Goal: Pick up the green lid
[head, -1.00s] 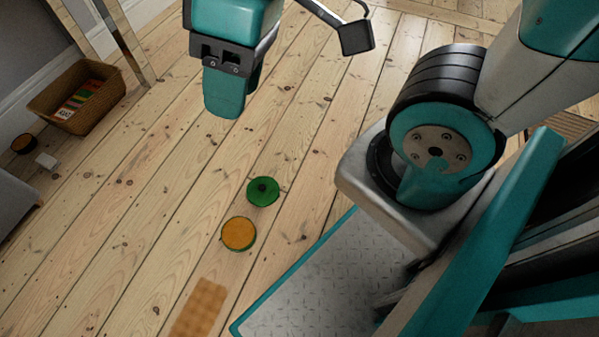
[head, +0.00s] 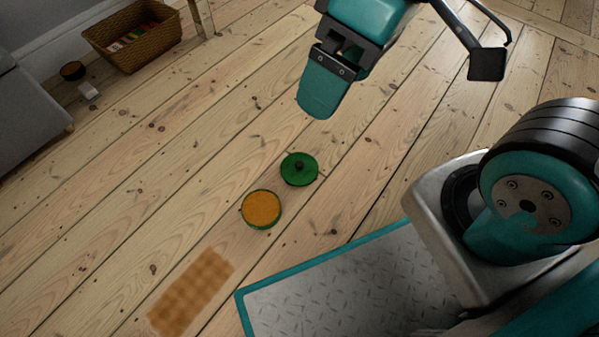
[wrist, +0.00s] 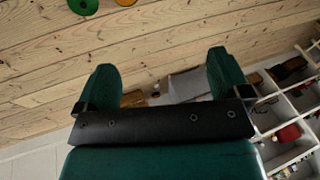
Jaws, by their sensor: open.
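The green lid (head: 299,169) is a round disc with a dark knob, lying flat on the floorboards in the head view. A round green-rimmed pot with an orange top or content (head: 261,209) stands just to its lower left, close beside it. My gripper (head: 318,105) is above and beyond the lid in the head view, apart from it and empty. In the wrist view my gripper (wrist: 160,80) shows two spread fingers with nothing between them. A green round edge (wrist: 84,5) and an orange-yellow one (wrist: 126,2) are cut off at the top there.
A brown patch (head: 192,290) lies on the floor at lower left. A wicker basket (head: 160,45), a dark round bowl (head: 72,71) and a small white block (head: 88,91) are near the wall, beside a grey sofa (head: 30,120). Shelves (wrist: 290,125) show in the wrist view.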

